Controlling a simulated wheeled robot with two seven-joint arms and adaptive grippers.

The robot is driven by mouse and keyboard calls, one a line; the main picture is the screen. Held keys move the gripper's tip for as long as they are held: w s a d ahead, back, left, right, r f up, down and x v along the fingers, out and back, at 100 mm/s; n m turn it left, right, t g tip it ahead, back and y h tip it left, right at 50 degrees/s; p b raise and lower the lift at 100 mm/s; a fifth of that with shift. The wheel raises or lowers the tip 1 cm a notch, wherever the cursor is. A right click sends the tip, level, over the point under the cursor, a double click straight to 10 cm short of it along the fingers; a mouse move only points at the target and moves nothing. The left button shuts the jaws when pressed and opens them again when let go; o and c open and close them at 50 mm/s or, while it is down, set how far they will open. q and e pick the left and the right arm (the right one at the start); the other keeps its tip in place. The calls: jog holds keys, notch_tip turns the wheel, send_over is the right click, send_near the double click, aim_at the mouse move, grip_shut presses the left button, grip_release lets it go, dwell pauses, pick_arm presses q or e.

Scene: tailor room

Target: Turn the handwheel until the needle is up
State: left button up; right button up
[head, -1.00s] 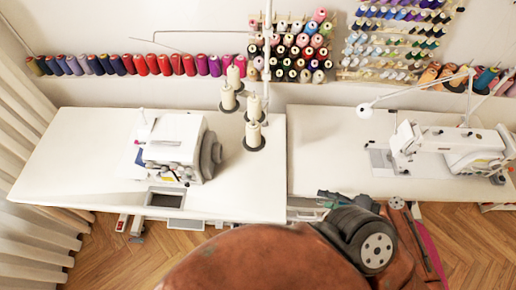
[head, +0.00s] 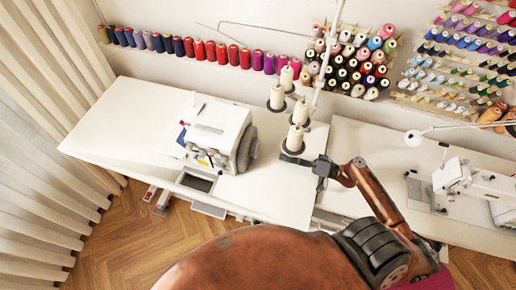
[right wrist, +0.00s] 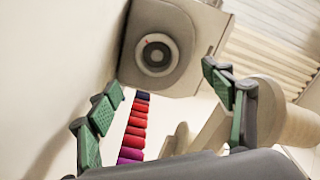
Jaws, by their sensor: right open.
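The white sewing machine (head: 215,136) stands on the left table. Its dark grey handwheel (head: 247,148) is on its right side. In the right wrist view the handwheel (right wrist: 157,55) faces me as a round disc with a pale ring, a dark hub and a small red mark. My right gripper (head: 292,158) is open, to the right of the handwheel and apart from it, near the thread cones. In the right wrist view its green-padded fingers (right wrist: 163,92) are spread with nothing between them. The needle is too small to make out. My left gripper is not in view.
Cream thread cones (head: 294,138) on a stand are close to my right gripper; a large cone (right wrist: 285,110) fills the right of the wrist view. The left table (head: 125,115) is clear left of the machine. A second sewing machine (head: 465,185) stands on the right table.

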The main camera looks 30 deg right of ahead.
aim_at(259, 148)
jog(key=shift+n, duration=0.4)
jog(key=x, duration=1)
jog(key=shift+w+d+p, duration=0.2)
jog(key=shift+w+p, duration=0.15)
jog(key=shift+w, duration=0.15)
jog(key=shift+c, duration=0.7)
jog(key=c, duration=1)
